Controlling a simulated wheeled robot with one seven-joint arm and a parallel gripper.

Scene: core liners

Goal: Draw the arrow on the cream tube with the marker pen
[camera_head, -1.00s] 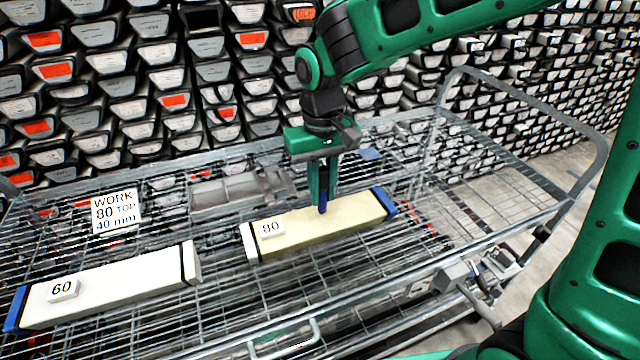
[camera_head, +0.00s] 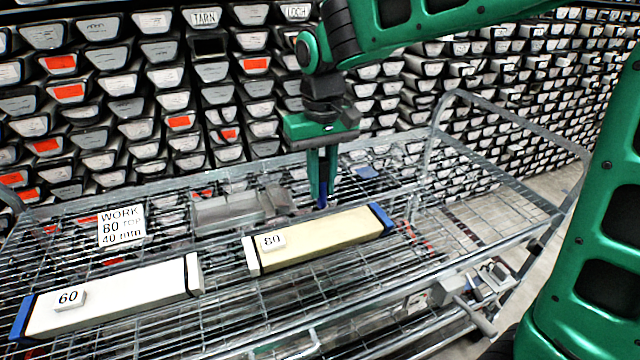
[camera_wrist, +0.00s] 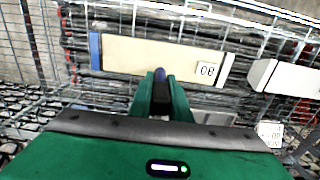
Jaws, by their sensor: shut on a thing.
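The cream tube (camera_head: 322,241) lies on the wire trolley, with a blue cap at its right end, a white cap at its left end and a white "80" tag. It also shows in the wrist view (camera_wrist: 150,57), where I see no arrow on its visible face. My gripper (camera_head: 322,186) is shut on the marker pen (camera_head: 322,198), a dark blue pen held upright, tip down. The pen appears at the tube's far edge; I cannot tell whether its tip touches. In the wrist view the pen (camera_wrist: 160,75) is beside the tube's long edge.
A white tube (camera_head: 118,298) tagged "60" lies at the left. A card (camera_head: 122,226) reads "WORK 80 TOP 40 mm". A grey metal holder (camera_head: 228,207) sits behind the cream tube. Racks of core boxes stand behind the wire trolley (camera_head: 385,285).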

